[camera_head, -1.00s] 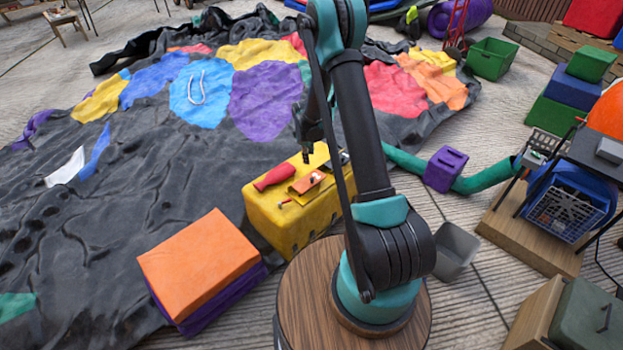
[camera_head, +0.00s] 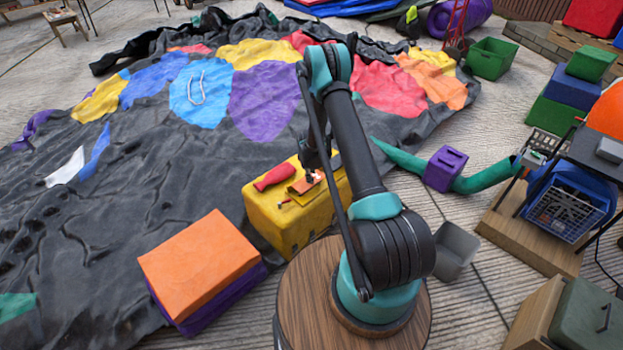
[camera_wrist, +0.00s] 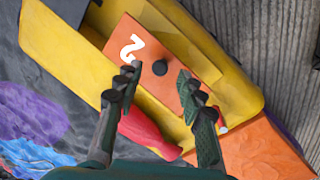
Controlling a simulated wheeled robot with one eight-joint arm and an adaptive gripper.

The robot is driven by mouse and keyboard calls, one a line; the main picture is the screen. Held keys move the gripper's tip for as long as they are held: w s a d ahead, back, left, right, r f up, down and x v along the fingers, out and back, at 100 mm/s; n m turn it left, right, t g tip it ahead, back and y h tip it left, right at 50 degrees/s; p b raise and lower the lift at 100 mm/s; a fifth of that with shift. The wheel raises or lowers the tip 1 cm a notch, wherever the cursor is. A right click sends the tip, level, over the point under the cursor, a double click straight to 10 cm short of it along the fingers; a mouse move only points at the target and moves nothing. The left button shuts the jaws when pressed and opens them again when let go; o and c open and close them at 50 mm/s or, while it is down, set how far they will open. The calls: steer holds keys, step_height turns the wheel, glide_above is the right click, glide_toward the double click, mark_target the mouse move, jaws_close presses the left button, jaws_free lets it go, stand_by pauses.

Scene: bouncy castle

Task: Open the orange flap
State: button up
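The orange flap (camera_wrist: 188,60) lies on top of the yellow box (camera_head: 262,215). In the wrist view it carries a black round knob (camera_wrist: 160,68) and a white hook-shaped mark (camera_wrist: 132,46). My gripper (camera_wrist: 158,76) is open, with one finger on each side of the knob in the picture. I cannot tell whether the fingers touch the knob or the flap. In the head view my gripper (camera_head: 314,176) is low over the box top and partly hides the flap (camera_head: 303,184).
A red bottle-shaped object (camera_head: 273,177) lies on the box beside the flap. A small red-tipped tool (camera_head: 284,203) is near the front edge. An orange cushion (camera_head: 198,262) on a purple one stands at left. A grey bin (camera_head: 455,250) stands at right.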

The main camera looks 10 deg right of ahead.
steer(key=shift+x, duration=1.45)
jaws_close()
